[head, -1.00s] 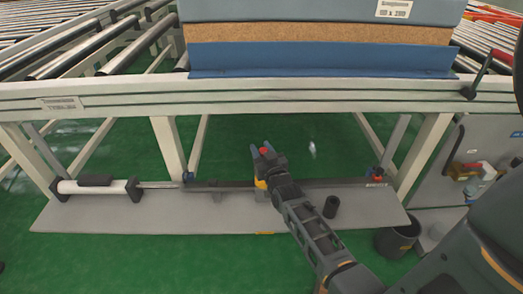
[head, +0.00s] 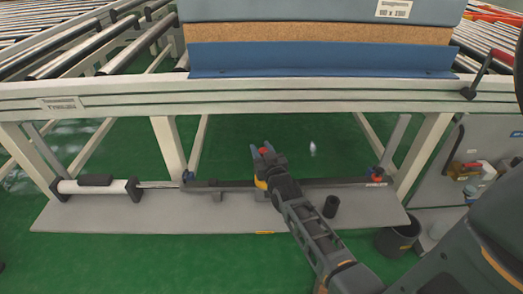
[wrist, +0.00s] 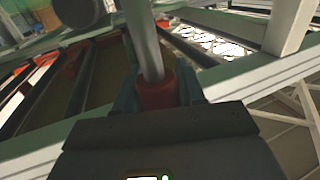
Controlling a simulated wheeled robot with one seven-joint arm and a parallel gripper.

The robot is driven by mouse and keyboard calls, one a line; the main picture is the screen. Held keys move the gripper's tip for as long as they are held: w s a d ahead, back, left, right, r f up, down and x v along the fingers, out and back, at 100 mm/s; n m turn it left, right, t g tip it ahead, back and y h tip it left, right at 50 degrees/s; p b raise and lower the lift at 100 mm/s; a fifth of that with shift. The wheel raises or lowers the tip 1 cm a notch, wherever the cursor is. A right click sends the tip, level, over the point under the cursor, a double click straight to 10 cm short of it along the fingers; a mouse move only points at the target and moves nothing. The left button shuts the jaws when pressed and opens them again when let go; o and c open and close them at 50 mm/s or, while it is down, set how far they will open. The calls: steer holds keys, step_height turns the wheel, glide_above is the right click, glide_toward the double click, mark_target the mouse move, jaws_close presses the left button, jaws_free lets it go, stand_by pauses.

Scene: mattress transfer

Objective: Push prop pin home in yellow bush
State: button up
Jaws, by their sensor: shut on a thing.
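My gripper (head: 263,152) is above the low grey ledge under the conveyor frame, near the middle of the dark bar. In the wrist view my gripper (wrist: 157,95) is shut on the red collar of the prop pin. The prop pin's grey metal shaft (wrist: 144,40) runs up out of that view from the red collar. In the head view a red part of the pin (head: 264,151) shows between the fingers. The yellow bush (head: 261,184) shows partly, just below my gripper. My gripper and arm hide the rest, so I cannot tell how deep the pin sits.
The dark bar (head: 225,184) lies along the grey ledge (head: 130,215), with a white cylinder (head: 90,188) at its left. A black cup-like part (head: 331,206) stands right of my arm. The conveyor frame's rail (head: 300,95) crosses above. A dark bin (head: 396,240) stands at right.

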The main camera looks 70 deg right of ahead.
steer(key=shift+f+b, duration=3.4)
steer(key=shift+f, duration=0.65)
steer(key=o, duration=1.2)
steer(key=shift+p+v, duration=1.15)
steer(key=shift+v, duration=2.8)
